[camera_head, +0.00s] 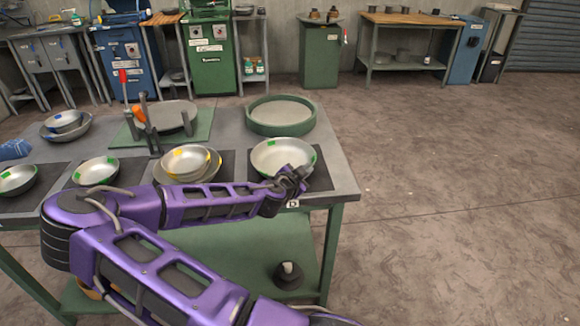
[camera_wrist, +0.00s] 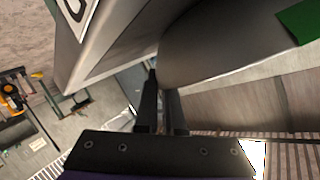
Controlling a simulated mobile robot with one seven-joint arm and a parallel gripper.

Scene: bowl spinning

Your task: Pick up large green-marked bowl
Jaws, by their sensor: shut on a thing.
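The large green-marked bowl (camera_head: 280,153) is metal with a pale inside and green patches on its rim. It sits upright over the dark mat at the table's right front; I cannot tell whether it is lifted. My gripper (camera_head: 296,176) is at its front right rim, shut on it. In the wrist view, my gripper's two dark fingers (camera_wrist: 161,98) meet the edge of the bowl (camera_wrist: 225,45), close together. A green patch (camera_wrist: 300,20) shows on the bowl there. The fingertips are partly hidden in the head view.
The table (camera_head: 343,180) ends close to the right of the bowl. A green-rimmed round tray (camera_head: 254,124) stands behind it. Nested yellow-marked bowls (camera_head: 188,159) lie to its left, with a smaller green-marked bowl (camera_head: 95,171) beyond. Open floor lies to the right.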

